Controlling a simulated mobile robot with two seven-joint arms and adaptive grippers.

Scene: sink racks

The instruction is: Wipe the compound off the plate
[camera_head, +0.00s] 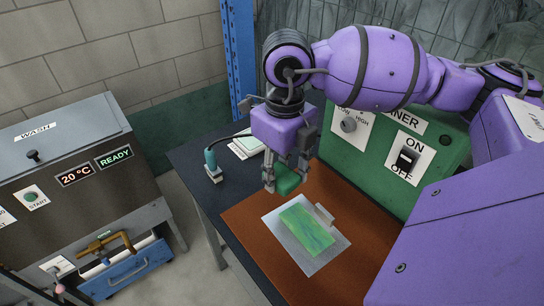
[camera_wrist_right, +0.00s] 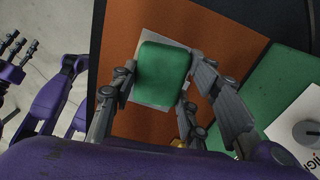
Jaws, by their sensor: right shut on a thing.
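The flat grey metal plate (camera_head: 290,249) lies on the brown mat. A bright green patch of compound (camera_head: 306,229) with bluish streaks covers its middle. My right gripper (camera_head: 286,178) is shut on a dark green pad (camera_head: 288,182), beyond the plate's upper left edge in the head view. In the right wrist view, the pad (camera_wrist_right: 165,72) sits between the fingers and hides much of the plate (camera_wrist_right: 150,32). I cannot tell whether the pad touches the mat. My left gripper is not in the head view.
The brown mat (camera_head: 345,275) covers much of the dark bench. A green switch box (camera_head: 376,185) stands along the back right. A wash machine (camera_head: 60,160) stands at left.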

